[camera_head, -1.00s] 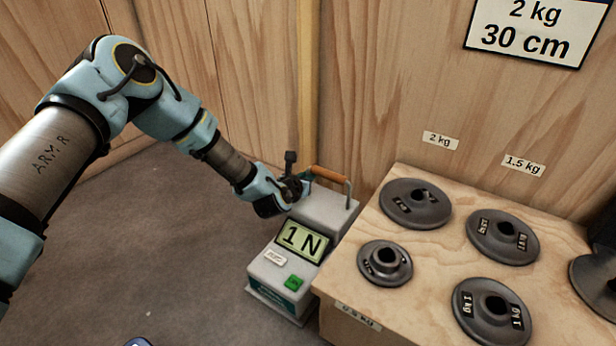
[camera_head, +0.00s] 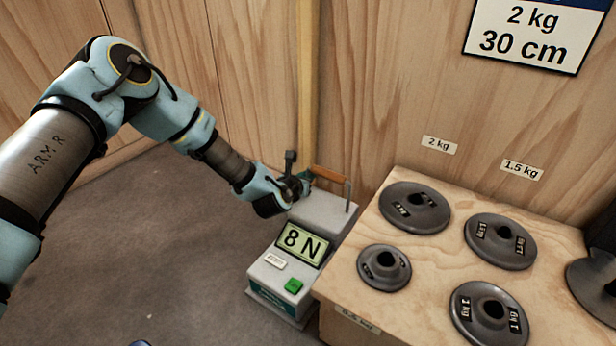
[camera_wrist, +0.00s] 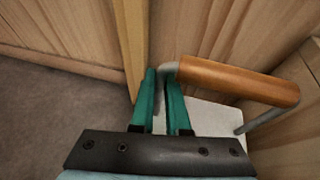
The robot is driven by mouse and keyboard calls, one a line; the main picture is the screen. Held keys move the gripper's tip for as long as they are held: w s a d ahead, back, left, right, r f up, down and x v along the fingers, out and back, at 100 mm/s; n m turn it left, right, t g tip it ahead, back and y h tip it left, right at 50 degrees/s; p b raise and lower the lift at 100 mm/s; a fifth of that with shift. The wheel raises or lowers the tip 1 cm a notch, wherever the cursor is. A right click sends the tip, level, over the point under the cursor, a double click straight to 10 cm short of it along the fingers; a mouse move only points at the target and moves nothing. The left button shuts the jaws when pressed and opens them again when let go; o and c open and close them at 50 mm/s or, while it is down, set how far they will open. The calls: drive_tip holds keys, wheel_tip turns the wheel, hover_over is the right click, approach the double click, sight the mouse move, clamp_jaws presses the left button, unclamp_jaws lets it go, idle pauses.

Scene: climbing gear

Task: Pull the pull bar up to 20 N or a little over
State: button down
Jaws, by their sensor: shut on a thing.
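The pull bar (camera_head: 329,174) is an orange-brown wooden rod on grey metal uprights, standing on top of a grey force gauge (camera_head: 323,213). The gauge's green display (camera_head: 301,243) reads 8 N. My gripper (camera_head: 306,180) is at the left end of the bar. In the wrist view the teal fingers of my gripper (camera_wrist: 160,95) are shut on the grey upright at the bar's left end, beside the wooden rod (camera_wrist: 235,80). The wooden part itself lies to the right of the fingers. A green button (camera_head: 293,286) is on the gauge's front.
A wooden bench (camera_head: 400,262) with several dark weight discs, one a small disc (camera_head: 384,266), stands just right of the gauge. A plywood wall (camera_head: 400,80) rises close behind. The grey floor (camera_head: 150,240) to the left is clear.

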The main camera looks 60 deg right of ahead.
drive_tip(key=shift+r+p, duration=0.35)
drive_tip(key=shift+r, duration=0.25)
idle(0.5)
drive_tip(key=shift+f, duration=0.15)
drive_tip(key=shift+f+b, duration=1.15)
drive_tip(key=shift+f, duration=0.15)
drive_tip(key=c, duration=0.8)
unclamp_jaws()
drive_tip(key=shift+r, duration=0.1)
drive_tip(key=shift+c, duration=0.2)
drive_tip(key=p+v, duration=0.4)
drive_tip(key=v, duration=0.6)
drive_tip(key=shift+a, duration=0.4)
drive_tip(key=shift+r, duration=0.15)
